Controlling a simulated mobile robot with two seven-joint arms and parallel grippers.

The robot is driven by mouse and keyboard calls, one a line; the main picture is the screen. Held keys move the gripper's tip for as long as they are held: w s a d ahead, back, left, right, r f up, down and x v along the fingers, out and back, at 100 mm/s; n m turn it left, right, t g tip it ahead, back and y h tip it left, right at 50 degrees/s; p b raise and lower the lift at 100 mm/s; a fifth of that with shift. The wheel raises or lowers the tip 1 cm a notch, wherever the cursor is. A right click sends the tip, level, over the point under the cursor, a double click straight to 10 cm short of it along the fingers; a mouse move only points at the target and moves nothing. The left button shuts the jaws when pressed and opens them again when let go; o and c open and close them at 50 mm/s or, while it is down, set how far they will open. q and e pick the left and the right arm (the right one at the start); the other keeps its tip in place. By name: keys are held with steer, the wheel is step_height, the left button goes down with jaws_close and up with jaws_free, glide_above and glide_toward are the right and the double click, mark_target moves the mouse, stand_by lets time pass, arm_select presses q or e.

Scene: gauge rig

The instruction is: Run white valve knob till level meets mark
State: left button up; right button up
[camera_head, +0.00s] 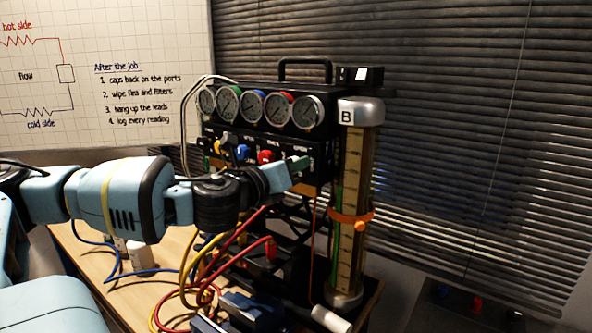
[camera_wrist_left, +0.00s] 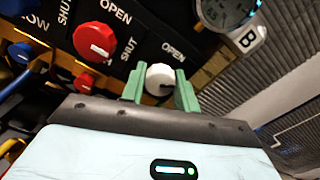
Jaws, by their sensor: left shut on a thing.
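The white valve knob (camera_wrist_left: 160,77) sits on the black panel in the left wrist view, beside an OPEN label. My left gripper (camera_wrist_left: 160,91) has its two green fingers on either side of the knob and is shut on it. In the head view the left gripper (camera_head: 301,163) is at the right end of the valve panel, hiding the knob. The clear sight cylinder (camera_head: 350,170), marked B, stands right of the panel. An orange ring mark (camera_head: 350,218) goes around its lower half. I cannot clearly make out the liquid level. My right gripper is not in view.
Several round gauges (camera_head: 308,112) line the panel top. Red, yellow and blue hoses (camera_head: 190,275) hang below my left arm. A white bottle (camera_head: 141,255) stands on the table.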

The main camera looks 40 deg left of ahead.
arm_select(q)
steer(key=n+b, duration=0.1)
steer(key=n, duration=0.2)
steer(key=shift+f, duration=0.15)
steer(key=n+b, duration=0.1)
steer(key=n, duration=0.2)
steer(key=n+b, duration=0.1)
steer(key=n, duration=0.4)
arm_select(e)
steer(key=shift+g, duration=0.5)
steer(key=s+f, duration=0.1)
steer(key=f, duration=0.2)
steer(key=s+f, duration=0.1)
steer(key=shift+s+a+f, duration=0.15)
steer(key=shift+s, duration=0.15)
arm_select(q)
steer(key=shift+n, duration=0.4)
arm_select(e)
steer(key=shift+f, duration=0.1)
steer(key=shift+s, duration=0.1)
arm_select(q)
steer(key=o, duration=0.9)
steer(key=shift+c, duration=0.2)
steer(key=shift+o, duration=0.5)
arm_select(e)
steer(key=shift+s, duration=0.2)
